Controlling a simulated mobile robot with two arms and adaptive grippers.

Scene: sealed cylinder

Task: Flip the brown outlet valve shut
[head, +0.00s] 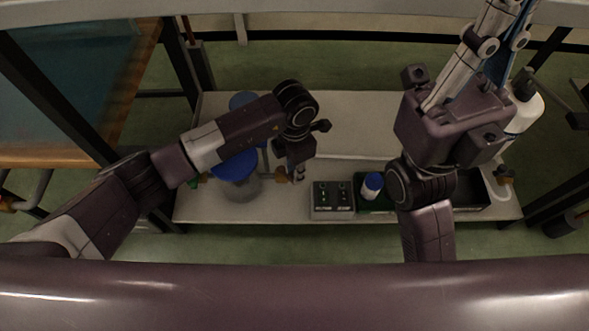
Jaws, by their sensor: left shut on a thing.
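The sealed cylinder (243,189) stands on the pale bench left of centre, with a blue top; my left arm covers part of it. The brown outlet valve (282,178) sticks out from its right side, small in the picture. My left gripper (298,174) points down at the valve's right end and is shut on it; the jaws hide the handle, so I cannot tell how far it is turned. A green fitting (196,182) shows at the cylinder's left side. My right arm is raised at the right; its jaw state is unclear.
A control box (332,199) with several knobs stands right of the valve. Next to it is a blue-capped white container (372,185) on a green base. A dark tray (470,199) lies farther right. The bench's back middle (360,125) is clear.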

